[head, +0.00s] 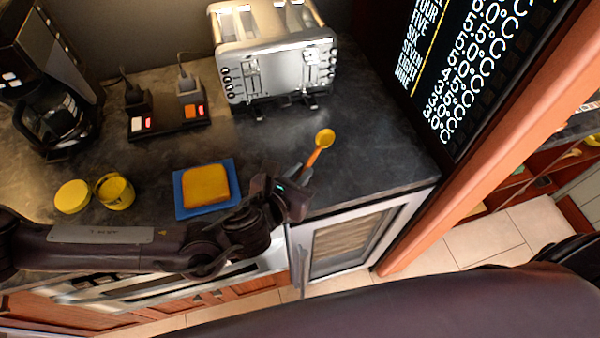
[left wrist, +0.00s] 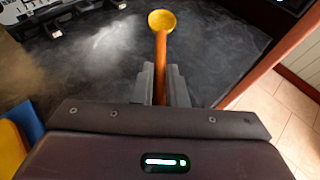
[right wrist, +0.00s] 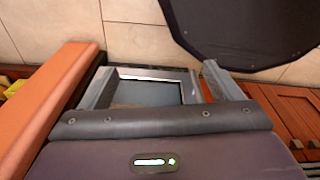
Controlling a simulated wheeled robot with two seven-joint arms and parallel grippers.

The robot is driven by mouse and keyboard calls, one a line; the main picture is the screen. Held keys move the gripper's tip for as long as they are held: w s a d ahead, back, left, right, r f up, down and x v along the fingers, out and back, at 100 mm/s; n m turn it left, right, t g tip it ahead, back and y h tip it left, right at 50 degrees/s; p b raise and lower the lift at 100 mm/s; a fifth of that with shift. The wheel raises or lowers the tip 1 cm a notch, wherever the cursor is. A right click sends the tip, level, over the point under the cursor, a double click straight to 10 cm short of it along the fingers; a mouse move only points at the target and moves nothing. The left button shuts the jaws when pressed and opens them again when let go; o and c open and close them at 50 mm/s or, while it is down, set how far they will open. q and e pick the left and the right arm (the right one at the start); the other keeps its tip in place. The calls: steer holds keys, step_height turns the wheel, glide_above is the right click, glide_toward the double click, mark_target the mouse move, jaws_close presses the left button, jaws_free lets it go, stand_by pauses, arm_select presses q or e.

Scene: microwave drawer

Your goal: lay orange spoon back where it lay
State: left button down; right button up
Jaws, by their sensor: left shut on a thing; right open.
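The orange spoon (head: 319,146) has a yellow bowl and an orange handle. My left gripper (head: 305,174) is shut on its handle, near the front right part of the dark counter. In the left wrist view the spoon (left wrist: 161,45) points away from me, bowl at the far end, with the handle between the fingers of my left gripper (left wrist: 161,85). I cannot tell whether the spoon touches the counter. My right gripper (right wrist: 157,85) is open and empty in the right wrist view, away from the counter top; it is not clear in the head view.
A silver toaster (head: 275,62) stands behind the spoon. Bread on a blue board (head: 178,200), a yellow cup (head: 115,192), a yellow lid (head: 72,196), a switched power strip (head: 168,121) and a coffee maker (head: 55,85) are to the left. The counter (head: 375,140) right of the spoon is clear.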

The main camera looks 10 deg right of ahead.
arm_select(q)
step_height(320, 180, down, 4)
steer(key=b, duration=0.3)
steer(key=shift+r, duration=0.2)
steer(key=shift+f+b, duration=0.85)
steer(key=shift+b, duration=0.25)
arm_select(e)
step_height(320, 180, down, 6)
steer(key=s, duration=0.1)
steer(key=shift+s+f, duration=0.15)
steer(key=shift+s, duration=0.2)
steer(key=shift+d, duration=0.1)
arm_select(q)
steer(key=c, duration=1.4)
jaws_free()
arm_select(e)
steer(key=shift+w, duration=0.1)
